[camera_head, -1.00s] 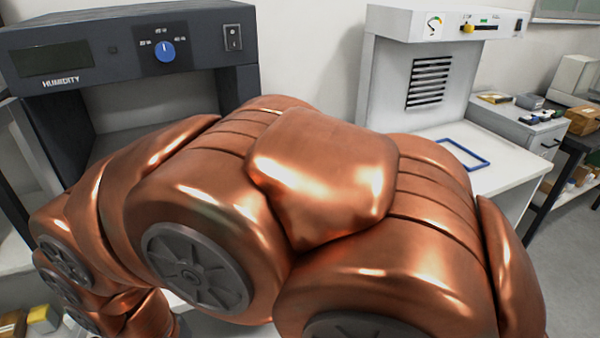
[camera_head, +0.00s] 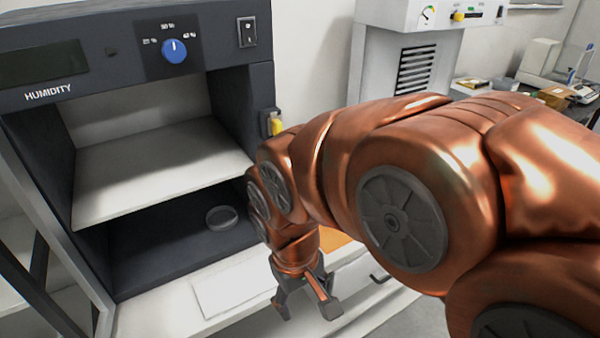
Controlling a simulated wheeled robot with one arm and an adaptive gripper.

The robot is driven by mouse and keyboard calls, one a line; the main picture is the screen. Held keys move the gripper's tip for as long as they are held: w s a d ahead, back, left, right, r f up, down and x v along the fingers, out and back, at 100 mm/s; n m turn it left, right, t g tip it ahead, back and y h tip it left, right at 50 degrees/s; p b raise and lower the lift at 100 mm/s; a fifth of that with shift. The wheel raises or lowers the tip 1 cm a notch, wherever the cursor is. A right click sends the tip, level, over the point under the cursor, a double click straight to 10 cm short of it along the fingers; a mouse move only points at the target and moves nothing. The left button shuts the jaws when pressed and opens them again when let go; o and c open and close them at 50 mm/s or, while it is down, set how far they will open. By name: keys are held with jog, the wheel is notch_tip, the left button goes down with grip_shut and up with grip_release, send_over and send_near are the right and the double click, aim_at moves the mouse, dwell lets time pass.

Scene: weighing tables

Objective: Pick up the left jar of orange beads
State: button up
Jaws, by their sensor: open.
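My gripper (camera_head: 308,312) hangs at the end of my copper-coloured arm in the lower middle of the head view. It points down, open, with nothing seen between its fingers. It is over the front part of the white table, near a white sheet (camera_head: 235,288). No jar of orange beads can be made out in this view. My arm hides much of the middle and right.
A flat orange thing (camera_head: 335,240) shows behind my arm. A white instrument (camera_head: 390,60) stands behind.

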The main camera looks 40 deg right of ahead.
jog(key=o, duration=0.3)
jog(key=w+d+r+m+t+h, duration=0.1)
jog(key=w+d+t, duration=0.3)
jog(key=w+d, duration=0.8)
jog(key=w+h, duration=0.1)
jog(key=w, duration=0.1)
jog(key=shift+w+d+r+h, duration=0.2)
jog(key=shift+w+r+h, duration=0.2)
jog(key=w+d+r+n+t+y+b, duration=0.1)
jog(key=w+d+t, duration=0.3)
jog(key=w+d, duration=0.55)
jog(key=w+d+r+n+t, duration=0.15)
jog(key=w+d+t, duration=0.35)
jog(key=w, duration=0.7)
notch_tip(320, 180, down, 7)
jog(key=n+y, duration=0.3)
jog(key=y, duration=0.4)
jog(key=shift+a+r+x, duration=0.1)
jog(key=shift+a+x, duration=0.05)
jog(key=shift+x, duration=0.9)
jog(key=shift+a+r+x, duration=0.1)
jog(key=shift+a+x, duration=0.05)
jog(key=shift+x, duration=0.95)
jog(key=shift+a+r+x, duration=0.1)
jog(key=shift+a+x, duration=0.05)
jog(key=shift+x, duration=0.9)
